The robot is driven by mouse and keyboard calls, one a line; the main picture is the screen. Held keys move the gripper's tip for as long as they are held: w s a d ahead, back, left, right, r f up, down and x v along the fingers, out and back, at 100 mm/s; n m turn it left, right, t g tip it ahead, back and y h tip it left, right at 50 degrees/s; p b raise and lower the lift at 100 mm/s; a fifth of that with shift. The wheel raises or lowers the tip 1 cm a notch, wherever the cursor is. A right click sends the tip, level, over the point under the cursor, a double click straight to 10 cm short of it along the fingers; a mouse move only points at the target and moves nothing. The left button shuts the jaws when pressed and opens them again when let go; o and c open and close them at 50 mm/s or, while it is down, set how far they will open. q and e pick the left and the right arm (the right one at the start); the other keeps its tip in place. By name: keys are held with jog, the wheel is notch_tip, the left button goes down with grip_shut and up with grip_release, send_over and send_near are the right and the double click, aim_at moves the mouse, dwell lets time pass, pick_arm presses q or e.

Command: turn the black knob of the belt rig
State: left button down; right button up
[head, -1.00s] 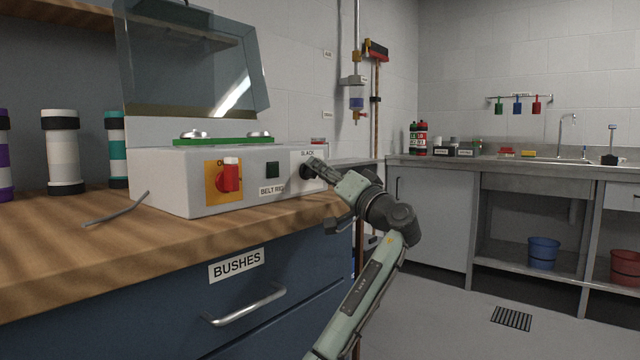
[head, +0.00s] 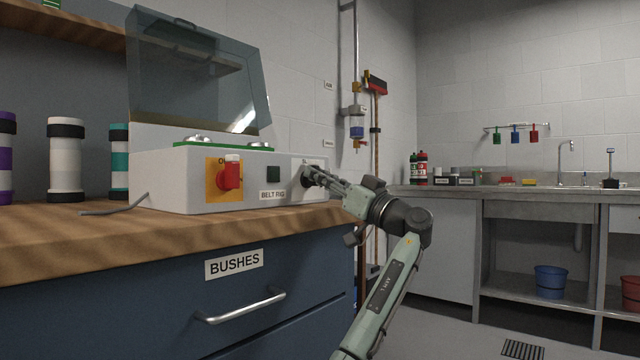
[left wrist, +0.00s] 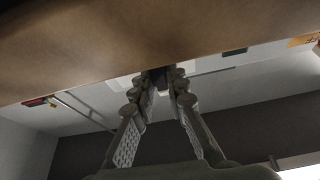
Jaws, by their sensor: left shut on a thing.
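The belt rig (head: 165,180) is a pale grey box on the wooden bench, with a red switch (head: 229,175) on a yellow plate and a dark green square button (head: 273,174) on its front. The black knob (head: 306,180) is at the right end of that front, mostly hidden by my left gripper (head: 312,172). My left gripper reaches it from the right and is shut on it. In the left wrist view the dark knob (left wrist: 158,78) shows between the two fingertips. My right gripper is not in view.
A clear tilted cover (head: 195,75) stands above the rig. Banded tubes (head: 66,160) stand at the left, and a bent grey rod (head: 115,208) lies on the bench (head: 60,235). A drawer handle (head: 240,308) sticks out below. The floor to the right is open.

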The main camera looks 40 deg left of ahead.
pick_arm(q)
jog(key=shift+d+n+g, duration=0.1)
jog(key=shift+n+g, duration=0.3)
jog(key=shift+n, duration=0.1)
jog(key=c, duration=1.5)
grip_release()
jog(key=shift+c, duration=0.2)
jog(key=v, duration=1.2)
jog(key=shift+f, duration=0.15)
